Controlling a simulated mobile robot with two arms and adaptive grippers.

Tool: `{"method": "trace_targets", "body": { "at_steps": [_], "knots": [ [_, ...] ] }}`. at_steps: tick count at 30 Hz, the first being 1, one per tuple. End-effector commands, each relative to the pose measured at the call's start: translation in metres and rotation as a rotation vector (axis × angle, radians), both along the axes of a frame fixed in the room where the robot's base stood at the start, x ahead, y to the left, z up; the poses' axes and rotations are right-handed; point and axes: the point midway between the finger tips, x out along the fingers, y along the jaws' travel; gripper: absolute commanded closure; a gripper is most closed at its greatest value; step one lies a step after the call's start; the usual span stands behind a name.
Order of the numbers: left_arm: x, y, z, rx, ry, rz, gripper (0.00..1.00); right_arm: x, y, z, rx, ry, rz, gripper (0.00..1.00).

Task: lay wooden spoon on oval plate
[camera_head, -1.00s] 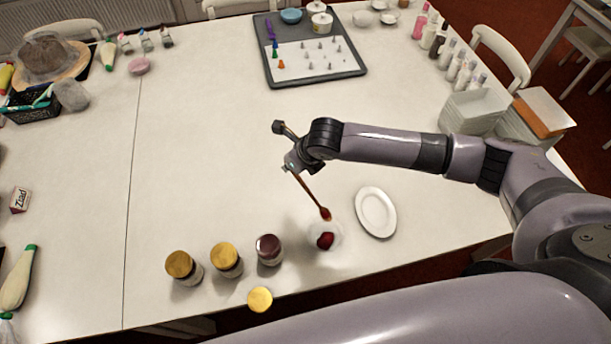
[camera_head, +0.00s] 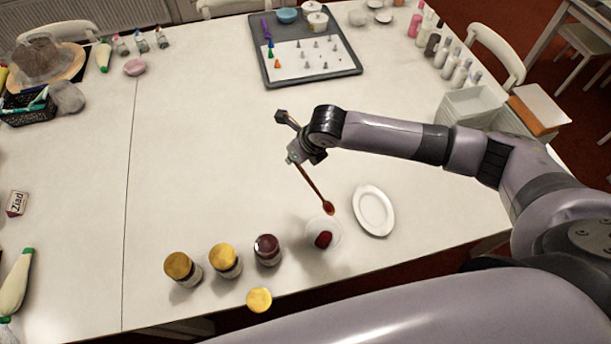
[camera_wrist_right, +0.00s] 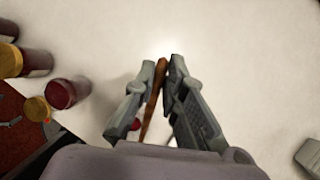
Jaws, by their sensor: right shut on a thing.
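The wooden spoon (camera_head: 313,186) is long and brown, with a dark reddish bowl end. My right gripper (camera_head: 297,162) is shut on its upper end and holds it tilted above the table. The bowl end points down and right, over or near a small clear dish. The spoon also shows between the fingers in the right wrist view (camera_wrist_right: 152,100). The white oval plate (camera_head: 374,211) lies on the table to the right of the spoon, with nothing on it. My left gripper is not in view.
A clear dish with red contents (camera_head: 323,239) stands left of the plate. Several jars (camera_head: 225,260) stand along the near edge, with a gold lid (camera_head: 259,300) close by. A grey tray (camera_head: 355,68) lies at the back. The table's middle is clear.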

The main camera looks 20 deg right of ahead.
Motion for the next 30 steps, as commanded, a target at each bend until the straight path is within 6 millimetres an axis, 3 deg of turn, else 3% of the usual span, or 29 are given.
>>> {"method": "trace_targets", "body": {
  "at_steps": [1,6,15,21,30],
  "knots": [
    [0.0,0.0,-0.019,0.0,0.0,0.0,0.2,0.006,-0.015,-0.021,-0.01,0.017,-0.032,1.0],
    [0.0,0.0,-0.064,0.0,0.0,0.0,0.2,0.024,-0.078,-0.067,-0.043,0.107,-0.165,1.0],
    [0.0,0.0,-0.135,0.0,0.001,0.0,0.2,0.031,-0.181,-0.13,-0.072,0.286,-0.383,1.0],
    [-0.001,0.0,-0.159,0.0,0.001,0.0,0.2,0.027,-0.217,-0.148,-0.074,0.36,-0.465,1.0],
    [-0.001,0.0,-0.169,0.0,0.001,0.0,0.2,0.024,-0.229,-0.155,-0.074,0.388,-0.491,1.0]
  ]
}}
